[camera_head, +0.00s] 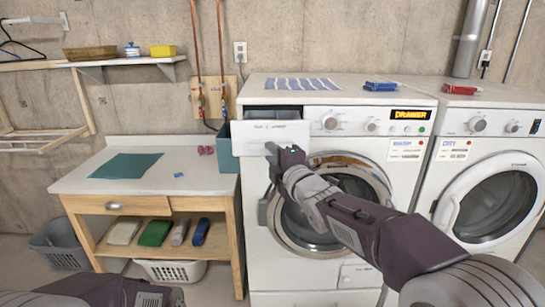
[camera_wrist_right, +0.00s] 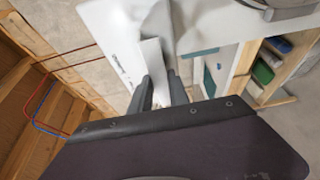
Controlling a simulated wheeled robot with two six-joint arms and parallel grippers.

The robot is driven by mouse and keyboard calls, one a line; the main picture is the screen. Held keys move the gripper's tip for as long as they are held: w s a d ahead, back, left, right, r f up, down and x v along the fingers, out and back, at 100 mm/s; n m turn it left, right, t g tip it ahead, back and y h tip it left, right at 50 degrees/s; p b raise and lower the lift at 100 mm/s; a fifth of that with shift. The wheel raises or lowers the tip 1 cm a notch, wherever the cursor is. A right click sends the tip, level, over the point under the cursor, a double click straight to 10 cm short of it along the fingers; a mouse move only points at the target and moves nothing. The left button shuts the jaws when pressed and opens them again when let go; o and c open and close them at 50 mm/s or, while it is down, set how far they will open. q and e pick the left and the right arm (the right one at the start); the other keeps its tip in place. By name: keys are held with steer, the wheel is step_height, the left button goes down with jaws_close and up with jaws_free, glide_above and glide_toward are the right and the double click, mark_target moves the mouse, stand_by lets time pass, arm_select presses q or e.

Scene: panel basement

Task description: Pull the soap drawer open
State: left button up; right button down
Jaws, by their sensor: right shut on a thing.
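The soap drawer (camera_head: 252,139) is at the upper left of the left washing machine (camera_head: 400,190). Its white front stands out from the machine, and a dark gap shows above and behind it, so the drawer is partly open. My right gripper (camera_head: 272,152) is at the lower middle of the drawer front. In the right wrist view, the fingers of the right gripper (camera_wrist_right: 158,92) are shut on the pale drawer handle (camera_wrist_right: 153,60). Part of my left arm shows at the bottom left of the head view; its gripper is outside the picture.
A wooden workbench (camera_head: 75,182) with a teal mat (camera_head: 125,166) stands left of the machine. A teal bin (camera_head: 228,155) is between them. A second machine (camera_head: 455,170) stands close on the right. A white basket (camera_head: 172,272) and a grey basket (camera_head: 58,247) are on the floor.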

steer(key=shift+w+f, duration=0.1)
steer(key=shift+f, duration=0.25)
steer(key=c, duration=1.3)
jaws_free()
steer(key=shift+w, duration=0.15)
steer(key=shift+r, duration=0.1)
steer(key=b+v, duration=0.1)
steer(key=v, duration=0.8)
